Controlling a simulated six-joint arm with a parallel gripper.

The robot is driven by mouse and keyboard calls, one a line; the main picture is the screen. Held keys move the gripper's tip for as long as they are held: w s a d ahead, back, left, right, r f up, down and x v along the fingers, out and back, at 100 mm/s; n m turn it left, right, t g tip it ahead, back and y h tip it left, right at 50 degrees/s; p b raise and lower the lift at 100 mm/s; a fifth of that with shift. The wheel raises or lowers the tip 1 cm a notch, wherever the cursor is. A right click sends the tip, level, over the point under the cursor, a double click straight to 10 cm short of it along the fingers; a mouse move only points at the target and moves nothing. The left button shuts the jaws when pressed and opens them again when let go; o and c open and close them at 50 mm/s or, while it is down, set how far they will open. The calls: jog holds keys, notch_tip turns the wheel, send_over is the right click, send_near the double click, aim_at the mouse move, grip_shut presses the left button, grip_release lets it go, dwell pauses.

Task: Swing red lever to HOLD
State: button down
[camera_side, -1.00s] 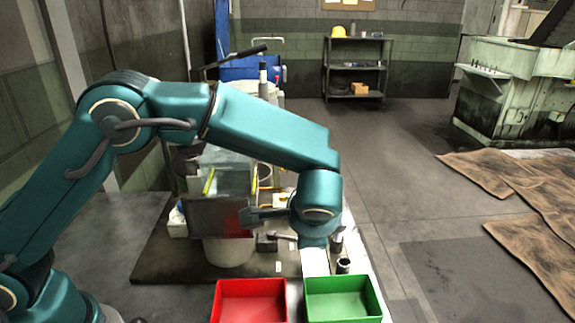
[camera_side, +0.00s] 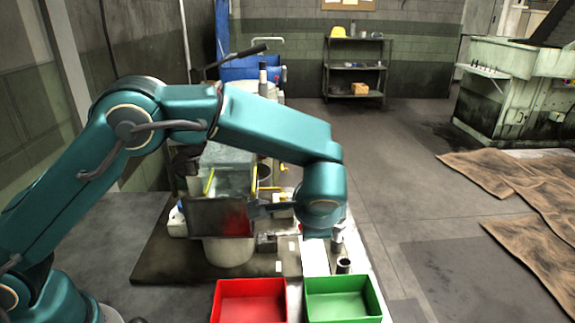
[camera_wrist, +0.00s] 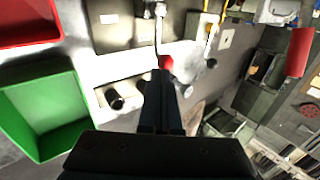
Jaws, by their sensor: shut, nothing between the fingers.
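A red knob (camera_wrist: 166,62) shows in the wrist view, just beyond the tips of my gripper (camera_wrist: 160,76). A thin metal rod (camera_wrist: 158,28) runs from near the knob toward the top edge; together they look like the red lever. My fingers are shut with nothing between them and overlap the knob's lower edge in the picture. I cannot tell whether they touch it. In the side view my gripper (camera_side: 262,209) points left, in front of the machine. The lever is not clear there, and I cannot read a HOLD mark in either view.
A red bin (camera_side: 250,283) and a green bin (camera_side: 343,306) stand at the front. A short dark-mouthed cylinder (camera_side: 343,265) stands behind the green bin. The boxy machine (camera_side: 222,218) is left of my gripper. Open floor lies to the right.

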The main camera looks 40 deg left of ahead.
jog(key=shift+d, duration=0.1)
jog(key=shift+s+d+r, duration=0.15)
jog(key=shift+s+d, duration=0.05)
jog(key=d+f+v, duration=0.1)
jog(key=d+v, duration=0.1)
jog(key=v, duration=1)
jog(key=shift+d+r, duration=0.2)
jog(key=shift+d, duration=0.15)
jog(key=shift+w+a, duration=0.1)
